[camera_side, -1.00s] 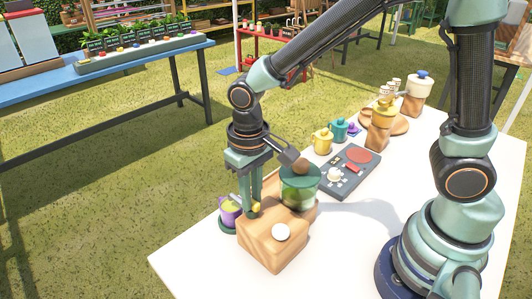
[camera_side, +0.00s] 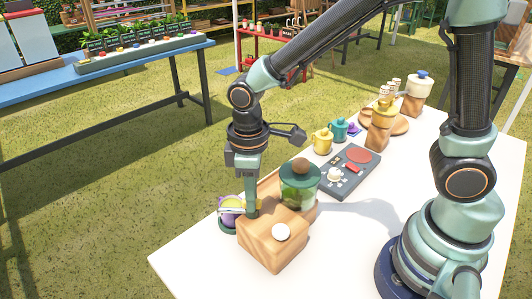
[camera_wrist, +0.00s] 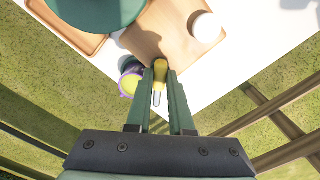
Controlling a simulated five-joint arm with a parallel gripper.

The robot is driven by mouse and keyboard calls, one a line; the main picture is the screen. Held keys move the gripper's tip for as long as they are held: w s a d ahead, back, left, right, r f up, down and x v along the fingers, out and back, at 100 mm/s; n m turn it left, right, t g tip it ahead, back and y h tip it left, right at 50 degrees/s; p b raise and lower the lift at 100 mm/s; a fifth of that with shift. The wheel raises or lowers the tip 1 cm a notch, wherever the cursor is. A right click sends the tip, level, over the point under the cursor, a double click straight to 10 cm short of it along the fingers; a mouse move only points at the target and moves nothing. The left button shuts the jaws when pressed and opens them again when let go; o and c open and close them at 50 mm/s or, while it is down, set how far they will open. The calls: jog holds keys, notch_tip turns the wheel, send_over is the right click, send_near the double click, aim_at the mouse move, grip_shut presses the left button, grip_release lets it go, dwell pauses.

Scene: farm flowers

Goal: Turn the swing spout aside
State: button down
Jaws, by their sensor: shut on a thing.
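The swing spout is a yellow lever with a silver tube (camera_wrist: 160,75), at the edge of a wooden block (camera_side: 272,248). In the wrist view both fingers of my gripper (camera_wrist: 160,82) are beside the spout, shut on its yellow part. In the side view my gripper (camera_side: 252,212) points straight down at the block's left edge and hides most of the spout. A purple cup with yellow inside (camera_wrist: 130,80) stands left of the fingers in the wrist view. In the side view the cup (camera_side: 230,206) is partly behind a pale bar, beside my gripper.
A dark panel (camera_side: 350,172) and several pots stand further back. The white table (camera_side: 200,268) is clear at front left.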

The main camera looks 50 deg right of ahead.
jog(key=n, duration=0.5)
jog(key=shift+n, duration=2.4)
jog(key=c, duration=0.8)
grip_release()
notch_tip(320, 180, up, 12)
jog(key=shift+r, duration=0.1)
